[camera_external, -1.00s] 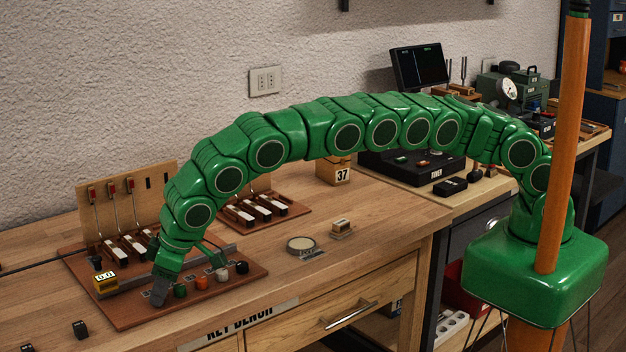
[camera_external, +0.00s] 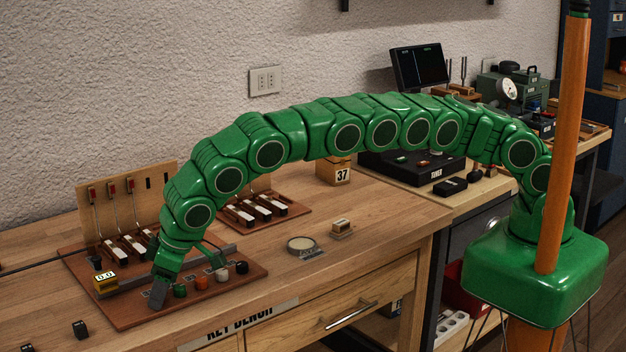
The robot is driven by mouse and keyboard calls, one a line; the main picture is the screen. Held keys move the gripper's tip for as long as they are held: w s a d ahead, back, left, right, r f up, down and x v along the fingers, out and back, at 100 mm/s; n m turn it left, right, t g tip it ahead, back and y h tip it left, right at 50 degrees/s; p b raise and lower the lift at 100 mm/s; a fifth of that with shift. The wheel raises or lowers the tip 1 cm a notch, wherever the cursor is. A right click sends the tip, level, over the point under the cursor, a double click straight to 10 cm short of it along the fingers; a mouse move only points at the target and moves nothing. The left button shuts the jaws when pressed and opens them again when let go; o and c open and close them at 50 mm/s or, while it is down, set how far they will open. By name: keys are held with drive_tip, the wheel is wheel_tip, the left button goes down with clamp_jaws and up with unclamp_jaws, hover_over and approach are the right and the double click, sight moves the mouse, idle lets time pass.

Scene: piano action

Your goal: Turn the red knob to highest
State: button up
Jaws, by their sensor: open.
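A row of small knobs stands along the front of the brown board (camera_external: 222,295): a green knob (camera_external: 180,290), an orange-red knob (camera_external: 201,283), a white knob (camera_external: 222,274) and a black knob (camera_external: 242,268). No clearly red knob shows apart from the orange-red one; my gripper may hide another. My gripper (camera_external: 158,293) points down at the left end of this row, just left of the green knob. It is open. I cannot tell whether there is a knob between its fingers.
A key model with a tan backboard (camera_external: 130,205) stands behind. A round dish (camera_external: 301,245) and small wooden block (camera_external: 341,228) lie right. The bench front is mostly clear.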

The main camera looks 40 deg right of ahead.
sight(177, 304)
drive_tip(key=v, duration=0.8)
drive_tip(key=shift+w, duration=0.1)
idle(0.7)
